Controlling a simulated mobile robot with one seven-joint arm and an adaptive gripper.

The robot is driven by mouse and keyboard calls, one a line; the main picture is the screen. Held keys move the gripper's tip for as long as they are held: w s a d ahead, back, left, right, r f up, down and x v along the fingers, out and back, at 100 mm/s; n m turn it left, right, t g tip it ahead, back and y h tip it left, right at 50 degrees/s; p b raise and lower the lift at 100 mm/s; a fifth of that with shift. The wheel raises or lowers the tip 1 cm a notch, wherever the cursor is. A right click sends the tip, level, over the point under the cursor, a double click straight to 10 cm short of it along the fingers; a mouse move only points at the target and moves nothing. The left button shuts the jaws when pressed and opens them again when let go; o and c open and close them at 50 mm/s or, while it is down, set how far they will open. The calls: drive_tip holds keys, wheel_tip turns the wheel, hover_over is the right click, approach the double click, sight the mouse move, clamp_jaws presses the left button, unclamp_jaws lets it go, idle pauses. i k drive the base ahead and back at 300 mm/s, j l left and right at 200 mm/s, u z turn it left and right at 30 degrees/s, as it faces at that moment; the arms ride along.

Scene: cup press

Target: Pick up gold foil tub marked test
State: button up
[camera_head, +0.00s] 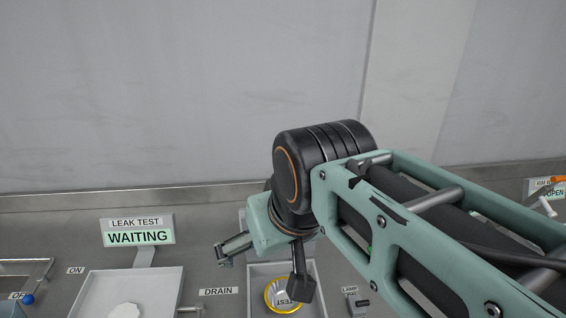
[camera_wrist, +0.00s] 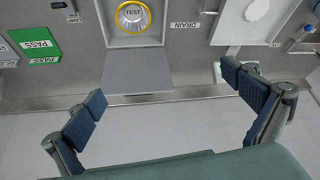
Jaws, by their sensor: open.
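The gold-rimmed tub (camera_head: 281,296) marked TEST sits in a pale square tray (camera_head: 258,270) at the bottom centre of the head view, partly covered by a dark part of my arm. In the wrist view the tub (camera_wrist: 133,17) is at the top, its gold ring around a silvery lid with the word TEST, inside the tray (camera_wrist: 112,40). My gripper (camera_wrist: 165,112) is open and empty, its two blue-padded fingers wide apart. It is apart from the tub.
A LEAK TEST sign (camera_head: 138,231) reading WAITING stands at left, behind a white basin (camera_head: 160,285) holding a white piece. A DRAIN label (camera_head: 218,292) lies between basin and tray. A LAMP switch (camera_head: 358,304) is right of the tray. Green PASS labels (camera_wrist: 36,41) show in the wrist view.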

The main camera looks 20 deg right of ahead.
sight(276, 297)
drive_tip(key=z, duration=0.4)
drive_tip(key=j+z, duration=0.1)
drive_tip(key=z, duration=0.3)
drive_tip(key=k+z, duration=0.1)
drive_tip(key=z, duration=0.7)
drive_tip(key=j+z, duration=0.1)
drive_tip(key=z, duration=0.35)
drive_tip(key=l+u, duration=0.25)
drive_tip(key=l, duration=0.25)
drive_tip(key=k+l+u, duration=0.1)
drive_tip(key=l+u, duration=0.15)
drive_tip(key=l, duration=0.3)
drive_tip(key=u, duration=1.5)
drive_tip(key=i, duration=0.25)
